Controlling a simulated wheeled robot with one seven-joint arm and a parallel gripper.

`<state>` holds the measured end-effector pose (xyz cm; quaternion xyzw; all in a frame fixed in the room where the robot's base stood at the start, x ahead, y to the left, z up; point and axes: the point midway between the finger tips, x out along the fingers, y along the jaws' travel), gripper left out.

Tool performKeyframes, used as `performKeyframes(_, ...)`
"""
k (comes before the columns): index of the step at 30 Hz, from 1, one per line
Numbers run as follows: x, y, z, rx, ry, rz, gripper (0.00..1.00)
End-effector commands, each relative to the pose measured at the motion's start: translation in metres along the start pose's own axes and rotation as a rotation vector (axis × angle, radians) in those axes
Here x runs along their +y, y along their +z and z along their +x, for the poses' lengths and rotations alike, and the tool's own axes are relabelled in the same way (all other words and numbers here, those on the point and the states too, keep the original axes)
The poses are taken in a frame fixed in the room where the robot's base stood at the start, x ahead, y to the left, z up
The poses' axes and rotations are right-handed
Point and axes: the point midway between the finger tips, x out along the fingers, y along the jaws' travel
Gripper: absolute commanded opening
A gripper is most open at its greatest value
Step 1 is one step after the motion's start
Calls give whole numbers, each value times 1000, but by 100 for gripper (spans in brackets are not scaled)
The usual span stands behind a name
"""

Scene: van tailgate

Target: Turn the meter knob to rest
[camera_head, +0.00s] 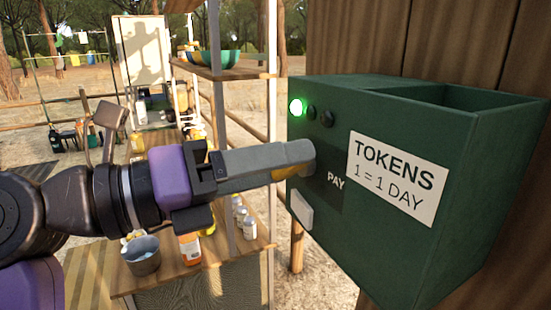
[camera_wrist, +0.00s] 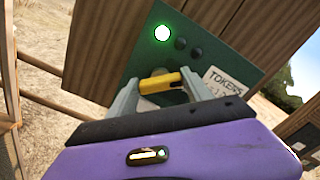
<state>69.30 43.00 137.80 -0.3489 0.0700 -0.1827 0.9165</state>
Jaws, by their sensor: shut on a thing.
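The meter knob, a yellow bar (camera_wrist: 160,82), lies between the two grey fingers of my gripper (camera_wrist: 161,88) in the wrist view. In the head view my gripper (camera_head: 303,160) reaches in from the left to the panel. Its fingers are shut on the knob and hide most of it. A green lamp (camera_head: 296,107) is lit at the upper left of the box; it also shows in the wrist view (camera_wrist: 162,33). Two lamps beside it are dark.
A white sign (camera_head: 397,178) reads TOKENS 1 = 1 DAY. A pale tab (camera_head: 301,209) sits low on the box front. Behind my arm stands a wooden shelf (camera_head: 230,256) with a metal pot (camera_head: 141,255), bottles and small jars.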

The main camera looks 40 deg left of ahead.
Motion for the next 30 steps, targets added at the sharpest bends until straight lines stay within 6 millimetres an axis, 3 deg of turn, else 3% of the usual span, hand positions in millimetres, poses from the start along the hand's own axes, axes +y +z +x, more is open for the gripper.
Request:
performKeyframes(18, 1, 3, -1, -7, 1, -565, 18)
performKeyframes(30, 3, 2, -1, -8, 0, -786, 18)
